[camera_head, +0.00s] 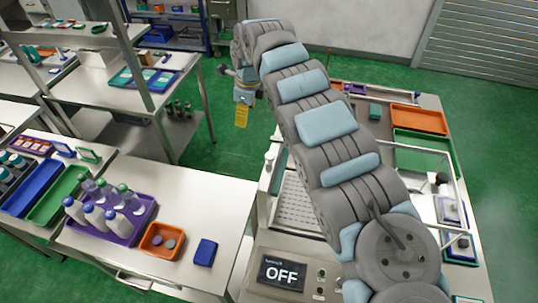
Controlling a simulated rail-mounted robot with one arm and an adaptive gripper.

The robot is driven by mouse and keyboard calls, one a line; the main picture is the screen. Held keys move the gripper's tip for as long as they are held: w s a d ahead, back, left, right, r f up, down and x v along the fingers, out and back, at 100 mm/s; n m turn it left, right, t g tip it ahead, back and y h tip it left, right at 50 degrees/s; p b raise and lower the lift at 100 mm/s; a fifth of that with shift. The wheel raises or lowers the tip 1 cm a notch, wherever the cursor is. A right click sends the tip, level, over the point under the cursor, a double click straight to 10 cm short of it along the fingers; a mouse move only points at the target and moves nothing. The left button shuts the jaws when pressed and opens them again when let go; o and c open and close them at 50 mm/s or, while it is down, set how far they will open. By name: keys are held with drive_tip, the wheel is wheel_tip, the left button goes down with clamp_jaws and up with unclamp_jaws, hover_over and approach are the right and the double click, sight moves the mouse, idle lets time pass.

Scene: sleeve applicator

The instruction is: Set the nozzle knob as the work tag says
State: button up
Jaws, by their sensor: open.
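The sleeve applicator (262,237) stands at the lower right, and my arm crosses in front of much of it. Its display (282,273) reads OFF. Small round controls (320,273) sit beside the display; I cannot tell whether one is the nozzle knob. A black knob-like part (441,178) shows at the applicator's right side, too small to read a setting. My gripper (241,112) is at the far end of my arm, over the green floor and away from the applicator. It looks yellow and grey, small and partly hidden. I cannot make out a work tag.
On the left bench stand a purple tray (146,225) of bottles, an orange tray (150,251) with round pieces and a blue block (205,252). Orange (418,120) and green (420,151) trays lie at the right. Green floor (225,150) is open between benches.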

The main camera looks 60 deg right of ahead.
drive_tip(key=s+r+m+g, duration=0.2)
drive_tip(key=s, duration=0.6)
hover_over(269, 155)
drive_tip(key=shift+y, duration=0.4)
wheel_tip(269, 155, down, 11)
drive_tip(key=shift+w+f+b, duration=0.1)
drive_tip(key=shift+f+b, duration=0.05)
drive_tip(key=shift+b, duration=0.2)
drive_tip(key=shift+d+f+p, duration=0.1)
drive_tip(key=shift+f+p, duration=0.3)
drive_tip(key=shift+f, duration=2.4)
clamp_jaws()
